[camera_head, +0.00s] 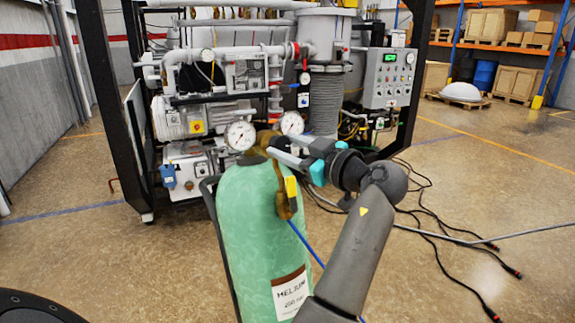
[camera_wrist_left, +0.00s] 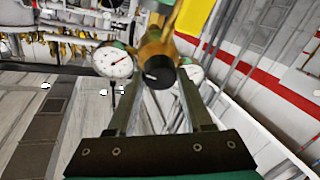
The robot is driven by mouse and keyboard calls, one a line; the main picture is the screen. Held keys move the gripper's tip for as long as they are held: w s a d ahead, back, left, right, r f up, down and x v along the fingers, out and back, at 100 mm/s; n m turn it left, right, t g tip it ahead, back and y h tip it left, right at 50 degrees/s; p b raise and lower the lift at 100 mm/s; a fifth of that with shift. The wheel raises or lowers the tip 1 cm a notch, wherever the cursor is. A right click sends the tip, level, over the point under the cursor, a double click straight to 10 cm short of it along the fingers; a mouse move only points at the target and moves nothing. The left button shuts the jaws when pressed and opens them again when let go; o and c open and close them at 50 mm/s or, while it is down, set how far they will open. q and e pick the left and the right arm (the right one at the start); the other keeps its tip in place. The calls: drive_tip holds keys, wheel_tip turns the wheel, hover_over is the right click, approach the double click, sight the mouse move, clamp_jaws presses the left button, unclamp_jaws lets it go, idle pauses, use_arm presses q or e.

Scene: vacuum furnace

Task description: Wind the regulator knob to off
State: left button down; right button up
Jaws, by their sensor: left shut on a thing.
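The black regulator knob (camera_wrist_left: 159,72) shows in the left wrist view between the two fingers, with a small white mark on its face. It sits on the brass regulator (camera_wrist_left: 157,40) of the green helium cylinder (camera_head: 262,225). Two white dial gauges flank the regulator in the head view, a left one (camera_head: 240,135) and a right one (camera_head: 292,123). My left gripper (camera_head: 273,148) is shut on the knob; its fingers also show in the left wrist view (camera_wrist_left: 159,78). My right gripper is out of view.
The vacuum furnace rig (camera_head: 225,75) stands close behind the cylinder, with a grey control box (camera_head: 388,78) at its right. Black cables (camera_head: 440,215) lie on the floor to the right. A blue hose (camera_head: 305,242) runs down beside the cylinder. The left floor is clear.

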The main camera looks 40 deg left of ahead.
use_arm(q)
drive_tip(key=n+g+b, duration=0.1)
drive_tip(key=n+b, duration=0.2)
drive_tip(key=b, duration=0.2)
drive_tip(key=n+g+b, duration=0.1)
drive_tip(key=n+b, duration=0.2)
drive_tip(key=b, duration=0.2)
drive_tip(key=shift+n+h, duration=0.4)
drive_tip(key=shift+r+n+b, duration=0.1)
drive_tip(key=shift+n+b, duration=0.45)
drive_tip(key=shift+n, duration=0.35)
drive_tip(key=shift+n+g+h+b, duration=0.3)
drive_tip(key=shift+n+h+b, duration=0.15)
drive_tip(key=shift+n, duration=0.55)
drive_tip(key=n+h, duration=0.1)
drive_tip(key=n, duration=0.1)
drive_tip(key=shift+r+n, duration=0.15)
drive_tip(key=shift+n, duration=0.15)
drive_tip(key=n, duration=0.3)
drive_tip(key=shift+r+h, duration=0.1)
drive_tip(key=shift+h, duration=0.25)
drive_tip(key=n+t+h, duration=0.1)
drive_tip(key=n, duration=0.3)
drive_tip(key=shift+a, duration=0.1)
drive_tip(key=shift+c, duration=1.5)
unclamp_jaws()
